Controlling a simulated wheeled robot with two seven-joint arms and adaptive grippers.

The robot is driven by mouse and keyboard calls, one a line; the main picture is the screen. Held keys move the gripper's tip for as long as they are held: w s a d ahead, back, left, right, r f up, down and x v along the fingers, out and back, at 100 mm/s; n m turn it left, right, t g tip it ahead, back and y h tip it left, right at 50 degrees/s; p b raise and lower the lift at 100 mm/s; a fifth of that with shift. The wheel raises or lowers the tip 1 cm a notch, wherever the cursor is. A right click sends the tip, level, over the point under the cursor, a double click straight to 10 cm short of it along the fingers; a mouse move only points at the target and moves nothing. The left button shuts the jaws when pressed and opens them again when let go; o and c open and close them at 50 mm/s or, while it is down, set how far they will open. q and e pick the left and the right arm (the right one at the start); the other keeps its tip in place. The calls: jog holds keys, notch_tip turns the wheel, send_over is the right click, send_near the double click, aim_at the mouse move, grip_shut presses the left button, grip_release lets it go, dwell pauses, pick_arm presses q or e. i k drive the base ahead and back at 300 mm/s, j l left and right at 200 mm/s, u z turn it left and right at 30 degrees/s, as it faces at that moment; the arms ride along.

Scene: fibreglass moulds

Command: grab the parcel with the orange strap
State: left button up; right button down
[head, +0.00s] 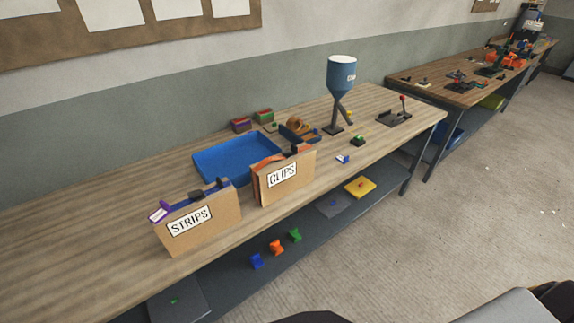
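I cannot make out a parcel with an orange strap for certain. A cardboard box labelled CLIPS (290,186) stands on the near workbench, with orange showing along its top and left side. A cardboard box labelled STRIPS (203,232) stands to its left, with purple and dark pieces at its top. Two small boxes with coloured tops, one purple and red (241,125) and one green and red (263,116), sit near the wall. Neither of my grippers can be seen.
A blue tray (205,167) lies behind the cardboard boxes. A blue hopper on a stand (341,75) rises to the right. The lower shelf (225,290) holds small coloured pieces. The bench's left part (70,245) is clear. A second bench (440,92) stands beyond.

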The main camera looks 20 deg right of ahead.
aim_at(284, 173)
jog(key=i+l+u, duration=0.3)
jog(key=l, duration=1)
jog(key=i+l+u, duration=0.35)
jog(key=l, duration=1.05)
jog(key=l+u, duration=0.3)
jog(key=l, duration=1.05)
